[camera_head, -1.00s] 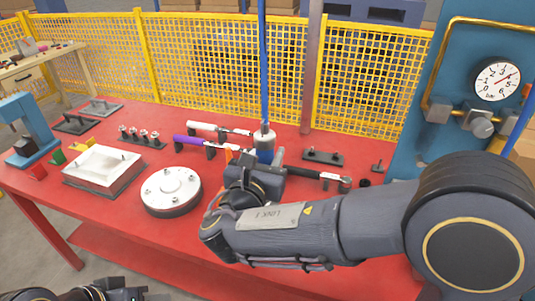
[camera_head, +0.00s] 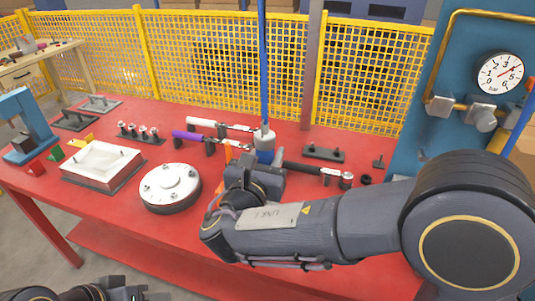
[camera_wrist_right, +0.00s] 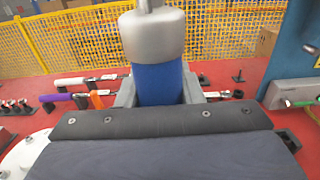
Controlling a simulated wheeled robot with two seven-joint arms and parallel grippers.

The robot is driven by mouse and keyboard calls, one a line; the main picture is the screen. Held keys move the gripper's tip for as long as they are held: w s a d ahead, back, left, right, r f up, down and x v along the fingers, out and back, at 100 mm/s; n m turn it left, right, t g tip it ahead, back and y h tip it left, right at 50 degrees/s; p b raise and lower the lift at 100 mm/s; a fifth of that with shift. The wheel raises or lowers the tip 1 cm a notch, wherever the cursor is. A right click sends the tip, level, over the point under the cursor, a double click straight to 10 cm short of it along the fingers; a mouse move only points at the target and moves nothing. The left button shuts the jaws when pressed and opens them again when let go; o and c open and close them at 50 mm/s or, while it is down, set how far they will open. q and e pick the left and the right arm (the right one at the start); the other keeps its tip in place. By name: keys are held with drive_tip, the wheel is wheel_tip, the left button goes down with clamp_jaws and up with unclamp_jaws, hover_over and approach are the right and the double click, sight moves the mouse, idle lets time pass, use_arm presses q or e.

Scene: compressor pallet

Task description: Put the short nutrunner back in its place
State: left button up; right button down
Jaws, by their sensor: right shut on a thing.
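The short nutrunner (camera_head: 264,141) has a grey top and a blue body and stands upright below a blue hose. My right gripper (camera_head: 266,163) is shut around its blue body. In the right wrist view the nutrunner (camera_wrist_right: 158,82) sits between the two grey fingers; its lower end is hidden behind the gripper housing. I cannot make out which fixture is its place.
On the red bench (camera_head: 108,215) lie a white-handled tool (camera_head: 205,123), a purple-handled tool (camera_head: 190,137) and a black-handled tool (camera_head: 303,168). A round flange (camera_head: 170,186), a pale cover (camera_head: 102,162) and a black pegged fixture (camera_head: 324,153) stand around. A blue gauge panel (camera_head: 455,75) rises at right.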

drive_tip(key=shift+f+b, duration=0.55)
drive_tip(key=shift+f, duration=0.1)
drive_tip(key=c, duration=1)
unclamp_jaws()
drive_tip(key=shift+c, duration=0.2)
drive_tip(key=shift+o, duration=0.7)
drive_tip(key=shift+f, duration=0.15)
drive_tip(key=v, duration=0.8)
drive_tip(key=shift+w, duration=0.1)
